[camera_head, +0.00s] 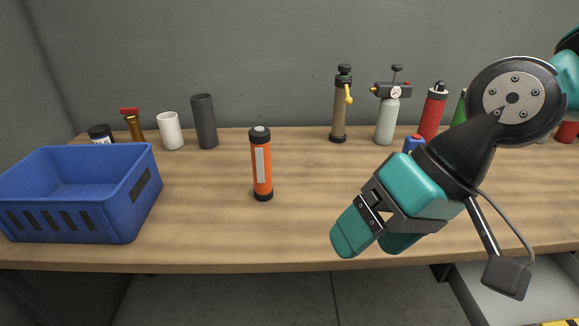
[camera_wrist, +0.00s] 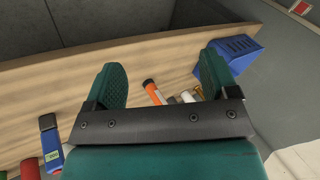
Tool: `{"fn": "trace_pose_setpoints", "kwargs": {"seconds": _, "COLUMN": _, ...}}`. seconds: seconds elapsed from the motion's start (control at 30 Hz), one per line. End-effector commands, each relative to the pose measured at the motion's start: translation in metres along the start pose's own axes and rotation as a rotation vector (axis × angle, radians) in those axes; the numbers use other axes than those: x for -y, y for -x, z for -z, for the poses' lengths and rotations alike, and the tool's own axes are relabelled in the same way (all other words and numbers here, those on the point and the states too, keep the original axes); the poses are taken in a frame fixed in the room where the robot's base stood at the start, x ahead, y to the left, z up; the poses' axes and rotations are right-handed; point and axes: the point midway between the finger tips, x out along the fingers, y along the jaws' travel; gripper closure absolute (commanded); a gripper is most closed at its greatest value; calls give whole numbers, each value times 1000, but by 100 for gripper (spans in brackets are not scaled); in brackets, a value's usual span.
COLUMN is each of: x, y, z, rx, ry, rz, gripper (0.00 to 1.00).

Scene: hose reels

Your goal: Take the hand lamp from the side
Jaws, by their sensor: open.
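The hand lamp (camera_head: 262,168) is an orange upright cylinder with black ends, a pale label and a grey top. It stands alone on the workbench (camera_head: 300,225), in the middle of the head view. My gripper (camera_head: 372,244) is to its right and nearer the bench's front edge, open and empty, clearly apart from the lamp. In the wrist view the orange lamp (camera_wrist: 153,90) shows between the two green fingers, some way off.
A blue crate (camera_head: 75,238) stands at the left front. Along the back stand a white cylinder (camera_head: 170,131), a dark grey cylinder (camera_head: 204,121), a brass-coloured pump (camera_head: 339,115), a grey gauge bottle (camera_head: 386,121) and a red bottle (camera_head: 433,112). The bench around the lamp is clear.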

Motion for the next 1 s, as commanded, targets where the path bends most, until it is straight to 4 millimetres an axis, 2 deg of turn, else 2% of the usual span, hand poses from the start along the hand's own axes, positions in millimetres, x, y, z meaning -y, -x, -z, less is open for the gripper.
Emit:
{"fn": "trace_pose_setpoints", "kwargs": {"seconds": 0.03, "x": -8, "y": -31, "z": 14, "rx": -32, "ry": -151, "rz": 86, "gripper": 20}}
{"fn": "trace_pose_setpoints", "kwargs": {"seconds": 0.1, "x": -8, "y": -57, "z": 40, "rx": -83, "ry": -414, "rz": 247, "gripper": 20}}
{"fn": "trace_pose_setpoints", "kwargs": {"seconds": 0.2, "x": -17, "y": -82, "z": 83, "rx": -121, "ry": -842, "rz": 517, "gripper": 20}}
{"fn": "trace_pose_setpoints", "kwargs": {"seconds": 0.27, "x": -28, "y": -90, "z": 107, "rx": -119, "ry": -1100, "rz": 688, "gripper": 20}}
{"fn": "trace_pose_setpoints", "kwargs": {"seconds": 0.4, "x": -69, "y": -96, "z": 154, "rx": -61, "ry": -1611, "rz": 1056, "gripper": 20}}
{"fn": "trace_pose_setpoints", "kwargs": {"seconds": 0.5, "x": -98, "y": -94, "z": 173, "rx": -6, "ry": -1851, "rz": 1255, "gripper": 20}}
{"fn": "trace_pose_setpoints", "kwargs": {"seconds": 0.6, "x": -115, "y": -92, "z": 183, "rx": 35, "ry": -1982, "rz": 1375, "gripper": 20}}
{"fn": "trace_pose_setpoints", "kwargs": {"seconds": 0.67, "x": -117, "y": -90, "z": 189, "rx": 50, "ry": -2017, "rz": 1410, "gripper": 20}}
{"fn": "trace_pose_setpoints", "kwargs": {"seconds": 1.0, "x": -95, "y": -104, "z": 231, "rx": 58, "ry": -2031, "rz": 1418, "gripper": 20}}
